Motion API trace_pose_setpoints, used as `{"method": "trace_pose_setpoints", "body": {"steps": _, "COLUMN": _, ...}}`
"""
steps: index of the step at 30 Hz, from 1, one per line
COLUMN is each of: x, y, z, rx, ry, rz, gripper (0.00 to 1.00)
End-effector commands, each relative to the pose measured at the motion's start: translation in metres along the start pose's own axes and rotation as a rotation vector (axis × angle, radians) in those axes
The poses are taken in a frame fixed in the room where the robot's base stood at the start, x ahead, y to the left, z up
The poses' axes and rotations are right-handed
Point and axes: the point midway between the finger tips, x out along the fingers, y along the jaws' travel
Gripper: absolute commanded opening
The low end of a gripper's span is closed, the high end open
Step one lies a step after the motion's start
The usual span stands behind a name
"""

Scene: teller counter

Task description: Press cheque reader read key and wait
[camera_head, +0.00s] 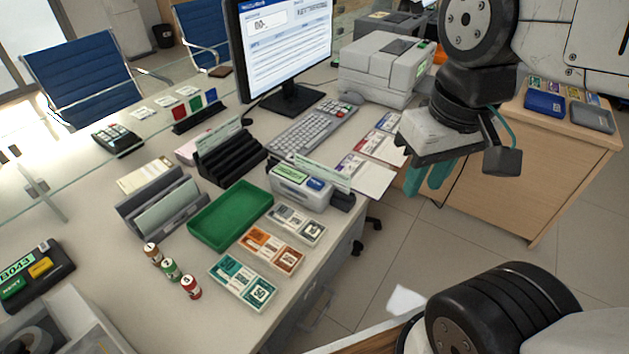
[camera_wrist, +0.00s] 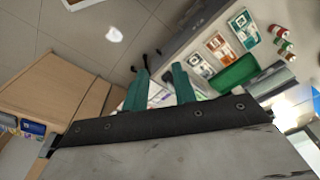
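The cheque reader (camera_head: 298,187) is a small light grey unit near the right edge of the counter, with a green-lit display (camera_head: 289,173) and a blue key (camera_head: 315,184) on top. A pale cheque slip (camera_head: 322,172) stands upright along its back. My gripper (camera_head: 428,178) has two teal fingers pointing down, held apart with nothing between them. It is in the air to the right of the reader, past the counter edge and not touching it. The fingers also show in the wrist view (camera_wrist: 160,85), where I cannot make out the reader clearly.
A green tray (camera_head: 231,213), banknote bundles (camera_head: 270,250) and coin rolls (camera_head: 171,270) lie left and in front of the reader. A keyboard (camera_head: 312,128), monitor (camera_head: 285,45) and printer-like machine (camera_head: 384,70) stand behind. A wooden cabinet (camera_head: 500,175) is at the right.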

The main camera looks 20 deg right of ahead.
Motion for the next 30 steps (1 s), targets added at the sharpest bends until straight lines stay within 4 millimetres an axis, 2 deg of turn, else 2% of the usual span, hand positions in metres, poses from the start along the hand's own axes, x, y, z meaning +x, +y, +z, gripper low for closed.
{"method": "trace_pose_setpoints", "body": {"steps": 1, "x": 0.0000, "y": 0.0000, "z": 0.0000, "rx": 0.000, "ry": 0.000, "rz": 0.000, "gripper": 0.19}}
{"method": "trace_pose_setpoints", "body": {"steps": 3, "x": 0.0000, "y": 0.0000, "z": 0.0000, "rx": 0.000, "ry": 0.000, "rz": 0.000, "gripper": 0.00}}
{"method": "trace_pose_setpoints", "body": {"steps": 30, "x": 0.0000, "y": 0.0000, "z": 0.0000, "rx": 0.000, "ry": 0.000, "rz": 0.000, "gripper": 0.00}}
